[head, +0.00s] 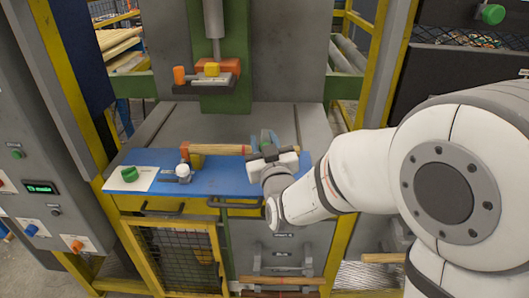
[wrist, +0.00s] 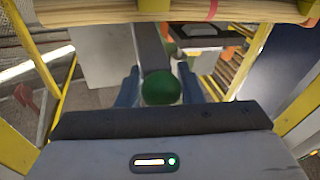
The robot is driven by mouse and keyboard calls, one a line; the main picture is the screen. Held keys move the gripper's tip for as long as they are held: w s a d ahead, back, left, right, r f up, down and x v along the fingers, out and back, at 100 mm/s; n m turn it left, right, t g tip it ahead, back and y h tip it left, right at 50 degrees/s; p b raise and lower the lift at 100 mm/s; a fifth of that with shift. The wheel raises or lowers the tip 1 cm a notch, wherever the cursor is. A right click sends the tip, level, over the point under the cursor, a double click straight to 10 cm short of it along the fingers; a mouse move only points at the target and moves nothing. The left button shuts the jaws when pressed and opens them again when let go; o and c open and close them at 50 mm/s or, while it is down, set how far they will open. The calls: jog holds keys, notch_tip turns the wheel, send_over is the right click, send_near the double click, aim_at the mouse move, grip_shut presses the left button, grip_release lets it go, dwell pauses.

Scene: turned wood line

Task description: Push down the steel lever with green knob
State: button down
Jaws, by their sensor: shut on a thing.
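My gripper (head: 266,141) is above the right part of the blue bench top in the head view. In the wrist view its two blue fingers (wrist: 160,88) stand either side of a round green knob (wrist: 161,87), and the gripper is shut on it. A grey steel bar (wrist: 150,48) runs away behind the knob; it looks like the lever. In the head view only a little green shows between the fingers, and the lever is mostly hidden by my gripper and wrist.
A wooden bar (head: 218,149) lies just left of my gripper. A press head (head: 211,77) hangs behind. Yellow frame posts (head: 388,60) stand at the sides.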

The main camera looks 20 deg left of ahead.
jog(key=shift+s+f+n+t+y+b, duration=0.3)
jog(key=shift+f+b, duration=0.4)
jog(key=shift+b, duration=1.75)
jog(key=shift+f+n+t+y+b, duration=0.1)
jog(key=shift+f+t+y+b, duration=0.35)
jog(key=shift+b, duration=2)
jog(key=shift+f+t+b, duration=0.25)
jog(key=shift+f+b, duration=0.05)
jog(key=shift+b, duration=0.65)
jog(key=shift+s, duration=0.1)
jog(key=c, duration=1.1)
grip_release()
jog(key=shift+c, duration=0.2)
jog(key=shift+o, duration=0.3)
jog(key=shift+f, duration=0.1)
jog(key=shift+r, duration=0.3)
